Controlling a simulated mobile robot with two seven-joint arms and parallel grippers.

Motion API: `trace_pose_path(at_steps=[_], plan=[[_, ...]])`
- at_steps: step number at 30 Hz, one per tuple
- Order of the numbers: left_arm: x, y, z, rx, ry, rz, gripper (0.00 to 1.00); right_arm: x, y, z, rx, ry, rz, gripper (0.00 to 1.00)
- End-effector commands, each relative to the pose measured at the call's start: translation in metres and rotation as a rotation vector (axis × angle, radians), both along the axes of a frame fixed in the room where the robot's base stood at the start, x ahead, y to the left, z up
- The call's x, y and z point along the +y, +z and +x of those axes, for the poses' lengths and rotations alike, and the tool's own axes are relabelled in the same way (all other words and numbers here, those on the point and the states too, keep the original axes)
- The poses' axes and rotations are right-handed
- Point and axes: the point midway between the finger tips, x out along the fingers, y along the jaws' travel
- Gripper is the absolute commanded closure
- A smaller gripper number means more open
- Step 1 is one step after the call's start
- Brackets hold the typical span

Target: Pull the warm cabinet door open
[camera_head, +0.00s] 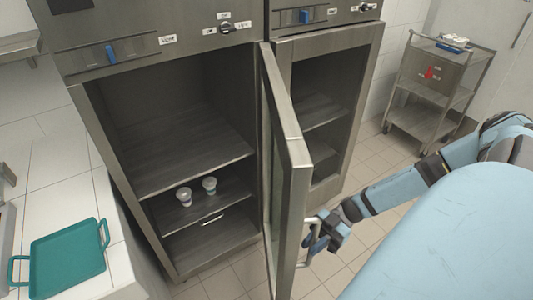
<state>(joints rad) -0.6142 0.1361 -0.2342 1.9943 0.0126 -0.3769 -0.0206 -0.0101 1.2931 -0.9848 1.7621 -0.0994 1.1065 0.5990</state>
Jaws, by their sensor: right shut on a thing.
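The warm cabinet door (299,150) is a tall steel-framed door with a glass panel. It stands swung well open, roughly edge-on to me, between two steel cabinets. The left cabinet (170,105) is open to view, with its shelves showing. My right gripper (313,237) is at the door's bar handle (313,250), low on the door's right side, and is shut on it. The fingertips are partly hidden by the hand. My left gripper is not in view.
Two small cups (184,196) stand on a lower shelf. A teal tray (68,258) lies on the white counter (75,170) at the left. A second open cabinet (325,100) is behind the door. A metal trolley (438,85) stands at the back right. Tiled floor is clear between.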

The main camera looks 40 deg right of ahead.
Motion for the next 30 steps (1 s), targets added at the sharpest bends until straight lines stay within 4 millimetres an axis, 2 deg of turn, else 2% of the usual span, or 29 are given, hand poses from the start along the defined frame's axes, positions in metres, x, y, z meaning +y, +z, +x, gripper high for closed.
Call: trace_pose_path(at_steps=[1, 6, 12, 19, 30], plan=[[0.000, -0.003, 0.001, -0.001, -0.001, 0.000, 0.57, -0.019, -0.003, -0.012, 0.006, 0.034, -0.004, 1.00], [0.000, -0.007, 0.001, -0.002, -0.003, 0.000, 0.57, -0.069, -0.003, -0.037, 0.005, 0.138, -0.003, 1.00], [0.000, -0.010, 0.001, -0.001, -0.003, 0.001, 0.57, -0.111, -0.002, -0.053, 0.004, 0.138, -0.001, 1.00], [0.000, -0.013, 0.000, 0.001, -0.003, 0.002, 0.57, -0.134, -0.001, -0.061, 0.002, 0.138, 0.000, 1.00], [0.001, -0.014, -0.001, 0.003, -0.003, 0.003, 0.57, -0.138, -0.001, -0.061, 0.000, 0.137, 0.001, 1.00]])
